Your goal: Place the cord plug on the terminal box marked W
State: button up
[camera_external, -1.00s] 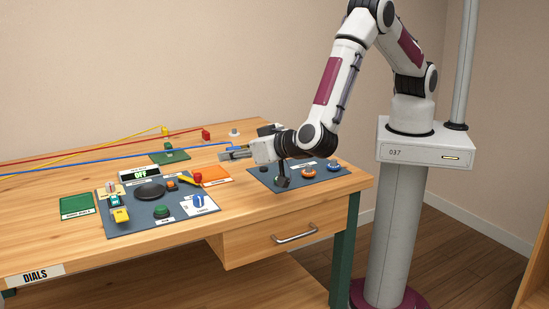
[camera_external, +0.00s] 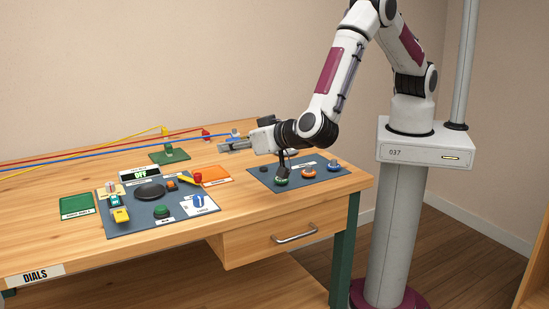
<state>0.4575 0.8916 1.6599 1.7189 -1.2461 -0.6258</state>
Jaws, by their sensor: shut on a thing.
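My gripper (camera_external: 222,147) reaches left over the back of the table, its fingers low and close to the tabletop. It is shut on the blue cord's plug (camera_external: 236,138), which is small and partly hidden by the fingers. The blue cord (camera_external: 120,152) runs from there to the left edge of the picture. A small whitish terminal (camera_external: 234,132) stands right behind the plug. Whether the plug touches it cannot be told, and no letter W is legible. A red terminal box (camera_external: 206,134) and a yellow one (camera_external: 165,131) stand to the left, each with a cord of its colour.
A green block on a green mat (camera_external: 169,156) lies left of my gripper. In front are a dark panel (camera_external: 135,226) with several coloured pieces and an orange mat (camera_external: 213,181). Another dark panel (camera_external: 325,173) with knobs lies under my wrist. Bare wood (camera_external: 75,167) lies at the left.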

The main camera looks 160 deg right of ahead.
jog(key=s+d+r+m+g+y, duration=0.1)
jog(key=s+d+r, duration=0.15)
jog(key=s, duration=0.45)
jog(key=s+d+r+m+g, duration=0.1)
jog(key=s+d, duration=0.2)
jog(key=s, duration=0.5)
jog(key=s+d+r+m+g+y, duration=0.1)
jog(key=s+d+r, duration=0.15)
jog(key=s, duration=0.45)
jog(key=s+a, duration=0.4)
jog(key=s, duration=0.6)
jog(key=s+a+f, duration=0.1)
jog(key=s+a, duration=0.3)
jog(key=s, duration=0.6)
jog(key=shift+s+m+g, duration=0.2)
jog(key=shift+m+g, duration=0.1)
jog(key=shift+g, duration=0.1)
jog(key=shift+f, duration=0.15)
